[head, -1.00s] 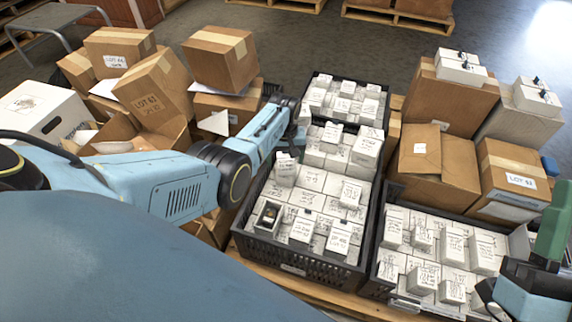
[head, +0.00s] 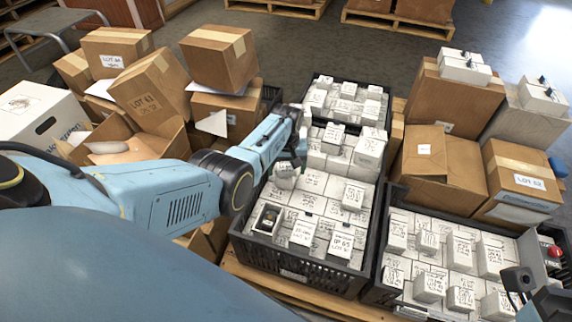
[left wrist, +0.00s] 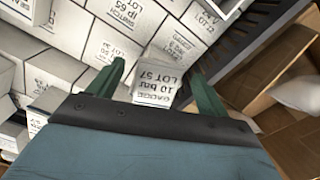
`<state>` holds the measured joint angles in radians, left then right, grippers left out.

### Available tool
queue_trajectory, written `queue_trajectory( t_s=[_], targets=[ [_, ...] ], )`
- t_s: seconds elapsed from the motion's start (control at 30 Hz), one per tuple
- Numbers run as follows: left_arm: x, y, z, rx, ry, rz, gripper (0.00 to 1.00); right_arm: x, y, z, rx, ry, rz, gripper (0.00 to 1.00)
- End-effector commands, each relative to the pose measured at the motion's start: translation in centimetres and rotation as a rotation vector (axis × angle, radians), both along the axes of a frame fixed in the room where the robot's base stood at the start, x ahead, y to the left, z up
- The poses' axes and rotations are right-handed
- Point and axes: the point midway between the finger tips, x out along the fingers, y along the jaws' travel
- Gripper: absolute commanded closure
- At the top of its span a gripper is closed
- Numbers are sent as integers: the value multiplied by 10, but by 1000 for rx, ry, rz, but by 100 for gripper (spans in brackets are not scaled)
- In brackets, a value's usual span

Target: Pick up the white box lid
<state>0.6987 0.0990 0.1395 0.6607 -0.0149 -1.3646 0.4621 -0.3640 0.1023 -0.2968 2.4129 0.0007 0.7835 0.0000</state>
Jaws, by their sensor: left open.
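My left gripper (head: 290,163) is above the back left part of the near black crate (head: 292,262). In the left wrist view, the green fingers of this gripper (left wrist: 163,88) are apart. A small white piece labelled "GAUGE 10 bar LOT 57" (left wrist: 157,84), which looks like a box lid, shows between them; I cannot tell whether either finger touches it. In the head view this white piece (head: 285,178) is partly hidden under the gripper. An open white box with a dark gauge inside (head: 268,218) sits at the crate's front left. My right gripper's fingers are not visible.
White boxes fill the crate closely, some standing higher. A second black crate (head: 378,290) stands to the right. Cardboard boxes (head: 155,95) are stacked at left, and more (head: 435,165) at right. A grey case with a red button (head: 553,262) is at the right edge.

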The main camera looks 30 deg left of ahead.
Motion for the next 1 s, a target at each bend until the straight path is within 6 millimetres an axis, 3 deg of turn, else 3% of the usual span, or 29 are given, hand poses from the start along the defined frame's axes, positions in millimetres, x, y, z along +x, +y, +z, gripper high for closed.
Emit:
queue_trajectory(
  t_s=[0.73, 1.0],
  targets=[
    [0, 0, -5, 0, 0, 0, 22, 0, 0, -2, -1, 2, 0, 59],
    [0, 0, -5, 0, 0, 0, 57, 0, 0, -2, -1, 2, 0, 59]
  ],
)
